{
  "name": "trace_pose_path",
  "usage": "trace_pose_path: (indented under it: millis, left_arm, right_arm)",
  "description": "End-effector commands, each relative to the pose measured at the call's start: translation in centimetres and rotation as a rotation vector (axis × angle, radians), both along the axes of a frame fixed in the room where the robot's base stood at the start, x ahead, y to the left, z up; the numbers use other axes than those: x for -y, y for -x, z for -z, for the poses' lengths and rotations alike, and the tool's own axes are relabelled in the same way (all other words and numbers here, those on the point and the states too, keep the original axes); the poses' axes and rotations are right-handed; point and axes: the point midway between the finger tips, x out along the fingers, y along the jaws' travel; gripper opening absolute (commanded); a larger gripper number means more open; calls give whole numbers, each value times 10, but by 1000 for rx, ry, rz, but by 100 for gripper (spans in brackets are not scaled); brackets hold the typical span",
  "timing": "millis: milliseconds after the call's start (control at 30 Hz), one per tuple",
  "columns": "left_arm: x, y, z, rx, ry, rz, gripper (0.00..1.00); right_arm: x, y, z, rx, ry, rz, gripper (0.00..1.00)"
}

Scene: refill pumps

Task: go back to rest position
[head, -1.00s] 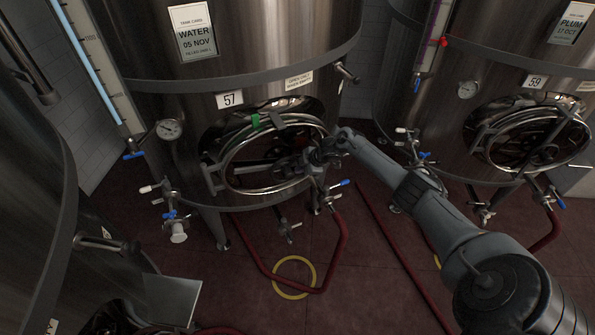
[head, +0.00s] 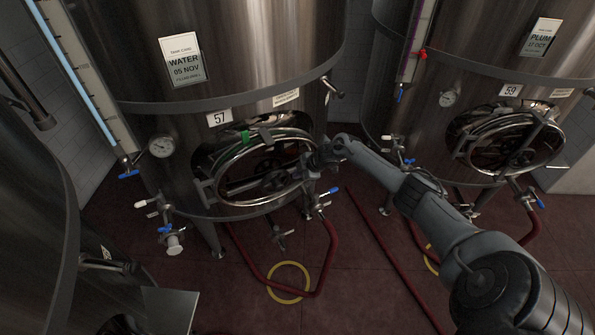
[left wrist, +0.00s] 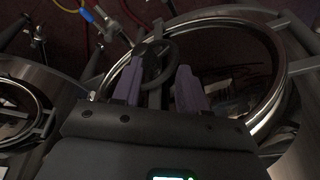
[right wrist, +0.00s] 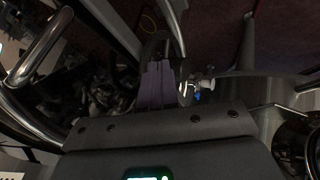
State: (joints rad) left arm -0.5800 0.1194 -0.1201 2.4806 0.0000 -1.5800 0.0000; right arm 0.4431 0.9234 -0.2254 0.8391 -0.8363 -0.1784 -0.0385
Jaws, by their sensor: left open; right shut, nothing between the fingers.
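My right gripper (head: 316,160) is at the right side of the round hatch (head: 222,182) on tank 57 in the head view. Its fingertips are small and dark there, so I cannot tell contact. In the right wrist view its purple fingers (right wrist: 155,86) are together with nothing between them, near a curved metal bar and a small blue-handled valve. My left gripper does not show in the head view. In the left wrist view (left wrist: 158,85) its purple fingers are apart and empty, with a dark handwheel (left wrist: 150,62) and a large hatch ring (left wrist: 265,50) beyond.
Tank 59 (head: 450,60) with its own hatch (head: 508,145) stands at the right. Another steel tank (head: 30,200) is at the near left. Red hoses (head: 395,255) and a yellow ring (head: 288,283) lie on the dark red floor. Valves stick out below tank 57's hatch.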

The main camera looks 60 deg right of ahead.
Motion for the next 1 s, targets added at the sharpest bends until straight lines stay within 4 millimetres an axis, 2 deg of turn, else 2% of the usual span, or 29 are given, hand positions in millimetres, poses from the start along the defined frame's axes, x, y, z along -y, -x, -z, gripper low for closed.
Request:
trace_pose_path:
  millis: [33, 200, 567, 667, 767, 833, 867, 967, 1000]
  left_arm:
    - [0, 0, -14, 0, 0, 0, 43]
    - [0, 0, -32, 0, 0, 0, 43]
    - [0, 0, -45, 0, 0, 0, 43]
    - [0, 0, -47, 0, 0, 0, 43]
    - [0, 0, -51, -1, 0, 1, 43]
    - [0, 0, -55, -1, 0, 1, 43]
    - [0, 0, -57, -1, -1, 1, 43]
    - [0, 0, -64, -1, -1, 1, 43]
    - [0, 0, -67, -1, -2, 2, 43]
  right_arm:
    - [-2, 2, -11, -2, 0, -3, 0]
    - [-6, 6, -22, -6, -2, -12, 0]
    - [-10, 13, -27, -16, -5, -21, 0]
    - [-12, 25, -15, -42, -9, -23, 0]
    - [-26, 46, 12, -89, -30, -30, 0]
    - [-44, 66, 38, -131, -57, -38, 0]
    - [-55, 76, 50, -150, -71, -45, 0]
    - [-108, 106, 86, -197, -131, -94, 0]
    - [-135, 117, 97, -205, -158, -117, 0]
